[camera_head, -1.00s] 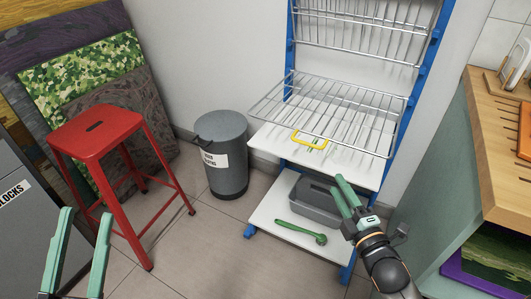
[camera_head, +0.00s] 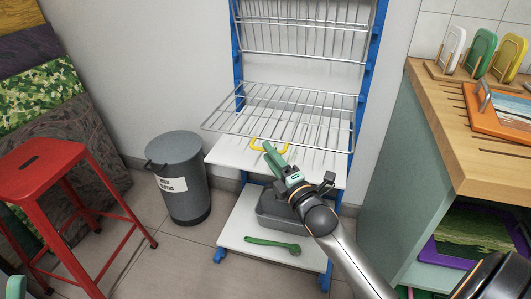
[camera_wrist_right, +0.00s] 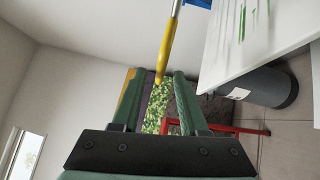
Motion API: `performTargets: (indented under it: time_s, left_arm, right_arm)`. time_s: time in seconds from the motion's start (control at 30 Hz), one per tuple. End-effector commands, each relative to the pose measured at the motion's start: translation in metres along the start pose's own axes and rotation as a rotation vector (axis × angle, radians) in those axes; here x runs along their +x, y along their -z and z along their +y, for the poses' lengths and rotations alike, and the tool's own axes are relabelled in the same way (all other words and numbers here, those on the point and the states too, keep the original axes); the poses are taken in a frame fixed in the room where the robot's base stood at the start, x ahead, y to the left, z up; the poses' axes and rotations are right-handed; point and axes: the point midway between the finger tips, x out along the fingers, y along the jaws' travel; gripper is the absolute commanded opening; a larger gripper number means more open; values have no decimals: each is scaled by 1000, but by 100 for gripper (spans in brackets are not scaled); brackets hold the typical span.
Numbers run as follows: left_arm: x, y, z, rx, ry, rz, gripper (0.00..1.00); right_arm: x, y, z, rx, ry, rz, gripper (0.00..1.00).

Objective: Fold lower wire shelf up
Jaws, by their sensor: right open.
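The lower wire shelf (camera_head: 290,112) is folded down and sticks out about level from the blue-posted rack (camera_head: 364,75). A yellow handle (camera_head: 256,146) is at its front edge. My right gripper (camera_head: 273,156) is open just below the handle. In the right wrist view the yellow handle (camera_wrist_right: 167,50) reaches to between the two spread fingertips (camera_wrist_right: 156,74), with no grip visible. Of my left gripper, only a green piece (camera_head: 15,288) shows at the bottom left corner, so its jaws cannot be judged.
An upper wire shelf (camera_head: 300,38) is above. White boards (camera_head: 225,155) sit below, the lower with a grey box (camera_head: 275,207) and green tool (camera_head: 272,244). A grey bin (camera_head: 180,180) and red stool (camera_head: 40,165) stand left; a wooden counter (camera_head: 440,120) stands right.

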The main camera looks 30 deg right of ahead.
Motion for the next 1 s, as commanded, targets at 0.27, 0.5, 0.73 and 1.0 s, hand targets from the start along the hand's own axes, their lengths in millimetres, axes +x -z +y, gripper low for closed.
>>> performTargets:
  time_s: [0.27, 0.5, 0.73, 1.0]
  left_arm:
    - [-4, -4, 2, -12, 2, -1, 45]
    - [-4, -4, 3, -16, 0, -1, 45]
    - [-4, -4, 3, -15, -1, -2, 45]
    - [-4, -4, 3, -14, -1, -2, 45]
  right_arm:
    - [24, 0, 0, 0, 0, 0, 43]
    - [26, 0, 0, 1, 2, 0, 43]
    - [26, 0, 0, 1, 1, 0, 28]
    - [26, 0, 0, 1, 1, 0, 0]
